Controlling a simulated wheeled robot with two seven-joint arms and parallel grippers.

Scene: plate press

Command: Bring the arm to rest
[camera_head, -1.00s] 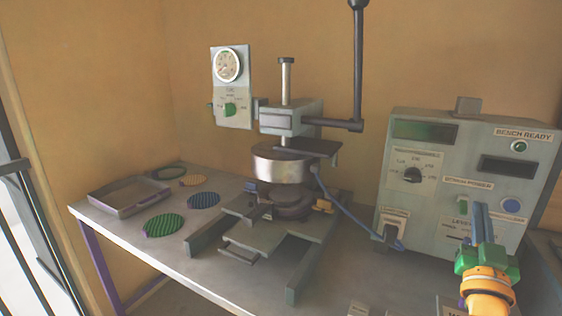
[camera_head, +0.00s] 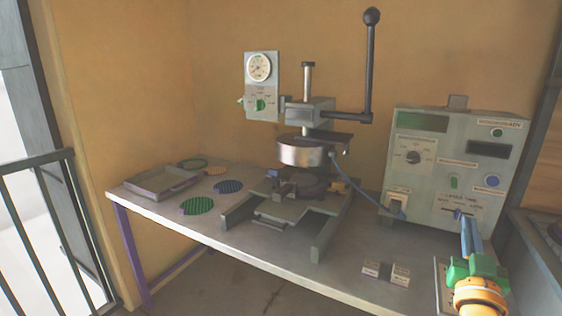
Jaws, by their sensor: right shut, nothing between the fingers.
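My right gripper (camera_head: 468,228) shows at the lower right, with blue fingers, a green body and a yellow-orange wrist. Its fingers are shut with nothing between them. They point up in the picture, in front of the lower part of the grey control box (camera_head: 450,165). I cannot tell whether the fingertips touch the box. The plate press (camera_head: 310,115) stands mid-bench with its long black lever (camera_head: 369,65) upright. Its round metal head (camera_head: 301,153) is above the lower plate, with a gap between them. My left gripper is not in view.
A grey tray (camera_head: 132,186) lies at the bench's left end, near several green, blue and yellow discs (camera_head: 196,206). A blue cable (camera_head: 362,181) runs from the press to the control box. A small labelled block (camera_head: 386,273) lies at the front. The bench's front middle (camera_head: 270,262) is clear.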

